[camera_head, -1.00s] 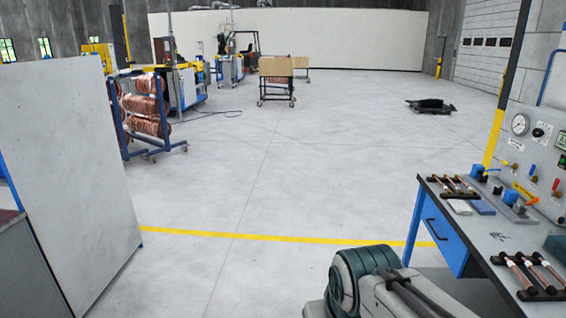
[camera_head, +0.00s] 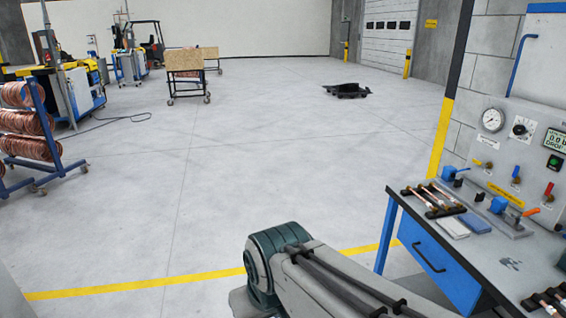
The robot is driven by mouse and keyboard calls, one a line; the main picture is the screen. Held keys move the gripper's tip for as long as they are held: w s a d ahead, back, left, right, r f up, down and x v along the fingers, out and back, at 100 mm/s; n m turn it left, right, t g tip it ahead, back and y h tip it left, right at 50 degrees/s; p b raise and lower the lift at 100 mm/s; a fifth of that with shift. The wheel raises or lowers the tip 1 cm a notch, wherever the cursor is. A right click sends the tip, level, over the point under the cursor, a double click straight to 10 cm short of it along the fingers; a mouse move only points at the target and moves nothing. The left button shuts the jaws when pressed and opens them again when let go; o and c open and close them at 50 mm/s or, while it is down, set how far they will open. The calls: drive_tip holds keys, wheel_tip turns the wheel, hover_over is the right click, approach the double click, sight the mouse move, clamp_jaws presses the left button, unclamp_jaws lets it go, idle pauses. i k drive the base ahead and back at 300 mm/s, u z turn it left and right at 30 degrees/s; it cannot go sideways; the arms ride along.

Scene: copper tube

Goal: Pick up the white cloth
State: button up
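A small flat white cloth (camera_head: 452,227) lies folded on the workbench top (camera_head: 500,250) at the right. It is beside a flat blue piece (camera_head: 475,222) and just in front of a black rack with copper tubes (camera_head: 434,199). My arm reaches in at the bottom of the view, left of the bench. My gripper is not in view, so its place relative to the cloth cannot be seen.
A panel with gauges and valves (camera_head: 515,150) stands behind the bench. A blue clamp fixture (camera_head: 500,207) is right of the cloth. A second tube rack (camera_head: 548,303) sits at the bench's near end. The floor (camera_head: 250,180) left of the bench is clear.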

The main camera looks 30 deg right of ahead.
sight(452, 226)
drive_tip(key=z, duration=0.2)
drive_tip(key=i, duration=1.55)
drive_tip(key=z, duration=1.1)
drive_tip(key=i, duration=0.9)
drive_tip(key=z, duration=1.8)
drive_tip(key=i, duration=0.9)
drive_tip(key=z, duration=0.45)
